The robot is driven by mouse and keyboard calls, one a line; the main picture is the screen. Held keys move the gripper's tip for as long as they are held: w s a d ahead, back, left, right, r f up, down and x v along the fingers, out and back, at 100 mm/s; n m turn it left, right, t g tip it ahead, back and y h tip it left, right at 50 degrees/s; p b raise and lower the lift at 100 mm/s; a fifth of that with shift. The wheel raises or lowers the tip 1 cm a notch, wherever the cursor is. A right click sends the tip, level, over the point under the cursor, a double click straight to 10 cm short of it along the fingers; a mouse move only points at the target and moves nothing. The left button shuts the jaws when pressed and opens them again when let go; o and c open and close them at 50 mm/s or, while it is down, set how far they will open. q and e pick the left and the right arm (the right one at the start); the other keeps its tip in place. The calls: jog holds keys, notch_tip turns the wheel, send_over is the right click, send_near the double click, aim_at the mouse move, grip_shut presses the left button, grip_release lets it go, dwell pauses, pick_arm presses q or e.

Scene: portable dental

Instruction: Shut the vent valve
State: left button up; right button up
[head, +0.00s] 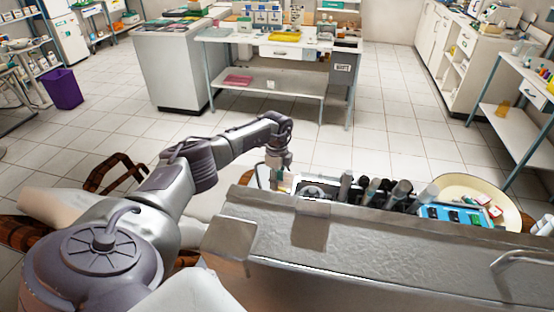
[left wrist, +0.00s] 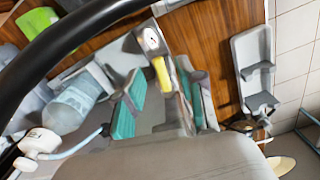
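My left arm reaches over the back of a grey metal case (head: 390,245) in the head view. My left gripper (head: 281,180) points down behind its edge, partly hidden. In the left wrist view the left gripper (left wrist: 165,105) shows two teal-padded fingers spread apart, with nothing clearly held. A small yellow piece (left wrist: 161,74), perhaps the vent valve's handle, lies just beyond and between the fingertips. A white round fitting (left wrist: 150,39) is at its upper end. I cannot tell whether a finger touches the yellow piece, or how the valve is set. My right gripper is not in view.
A translucent bottle (left wrist: 75,104) and a white fitting with a pale tube (left wrist: 40,142) are left of the fingers. A grey holder (left wrist: 252,70) stands at right. Several dark-handled tools (head: 375,190), a blue tray (head: 452,214) and a cream round dish (head: 458,184) sit behind the case.

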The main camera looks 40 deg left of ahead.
pick_arm(q)
jog(key=shift+f, duration=0.95)
grip_shut()
